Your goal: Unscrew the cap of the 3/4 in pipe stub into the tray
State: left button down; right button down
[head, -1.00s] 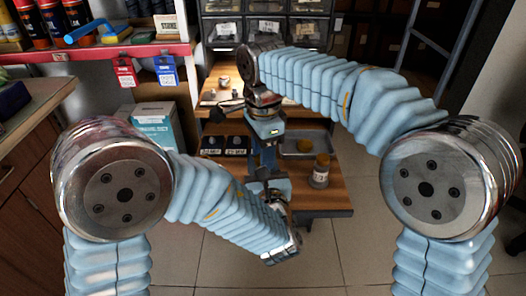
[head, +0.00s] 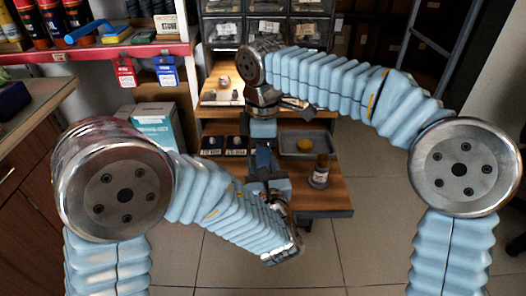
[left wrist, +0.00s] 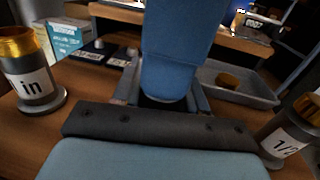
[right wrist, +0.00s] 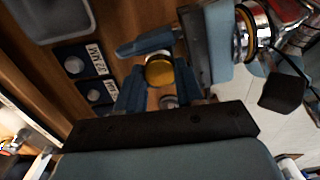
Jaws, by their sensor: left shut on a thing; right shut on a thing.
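In the right wrist view a brass-coloured cap (right wrist: 159,70) sits between the fingers of my right gripper (right wrist: 158,80), which is shut on it and points down from above. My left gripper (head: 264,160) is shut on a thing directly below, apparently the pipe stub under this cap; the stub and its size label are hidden. In the left wrist view my blue right gripper (left wrist: 180,50) blocks the space ahead of the left palm. The grey tray (head: 290,153) stands just right of the grippers, with a brass-coloured cap (head: 303,145) lying in it.
A 1/2-labelled stub (head: 320,172) stands on the bench right of my left gripper. Another stub with a brass top (left wrist: 30,75) stands at left in the left wrist view. Two dark labelled plates (head: 211,144) lie left of the grippers. Drawers (head: 264,30) rise behind the bench.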

jog(key=shift+r, duration=0.25)
dwell(0.6)
jog(key=shift+r, duration=0.85)
jog(key=shift+r, duration=2)
pick_arm(q)
jog(key=c, duration=0.5)
grip_release()
